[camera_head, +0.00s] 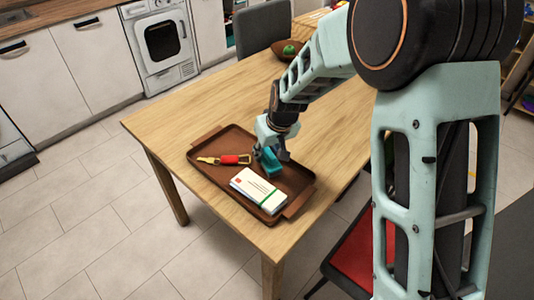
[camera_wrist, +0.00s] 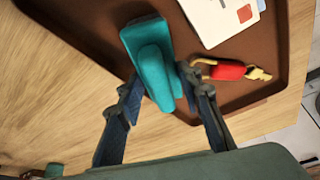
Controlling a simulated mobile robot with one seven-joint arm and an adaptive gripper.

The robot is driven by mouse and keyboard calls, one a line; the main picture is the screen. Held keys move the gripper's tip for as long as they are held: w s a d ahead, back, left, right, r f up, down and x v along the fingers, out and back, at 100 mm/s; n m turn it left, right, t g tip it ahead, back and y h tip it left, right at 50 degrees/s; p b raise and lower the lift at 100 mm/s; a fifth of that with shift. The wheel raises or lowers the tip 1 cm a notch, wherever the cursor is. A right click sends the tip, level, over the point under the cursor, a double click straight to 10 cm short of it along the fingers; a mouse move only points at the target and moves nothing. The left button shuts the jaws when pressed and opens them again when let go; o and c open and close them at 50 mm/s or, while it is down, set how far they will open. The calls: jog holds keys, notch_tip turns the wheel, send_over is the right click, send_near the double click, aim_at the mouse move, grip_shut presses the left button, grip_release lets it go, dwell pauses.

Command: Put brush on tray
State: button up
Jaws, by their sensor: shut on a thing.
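The brush (camera_head: 270,162) is a teal block with a raised grip, held between the fingers of my gripper (camera_head: 272,148). In the wrist view the brush (camera_wrist: 150,60) extends forward from between the two dark blue fingers of my gripper (camera_wrist: 166,92). The tray (camera_head: 222,174) is brown and rectangular with a handle at each end, lying on the wooden table. The brush is at the tray's far right side, over its interior. I cannot tell whether it touches the tray floor. My fingers partly hide it in the head view.
A red-handled brass item (camera_head: 235,159) and a banded stack of white envelopes (camera_head: 258,190) lie in the tray. A brown bowl (camera_head: 283,56) with a green item stands at the table's far end. The table's left part (camera_head: 185,118) is clear. A red-seated chair (camera_head: 357,252) stands beside the table.

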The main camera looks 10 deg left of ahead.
jog(key=shift+f, duration=0.25)
jog(key=o, duration=1)
jog(key=shift+r, duration=0.1)
jog(key=shift+r, duration=0.45)
jog(key=p+v, duration=0.1)
jog(key=v, duration=1)
jog(key=shift+s+d+r, duration=0.15)
jog(key=shift+s+r, duration=0.05)
jog(key=shift+r, duration=0.05)
jog(key=shift+w, duration=0.1)
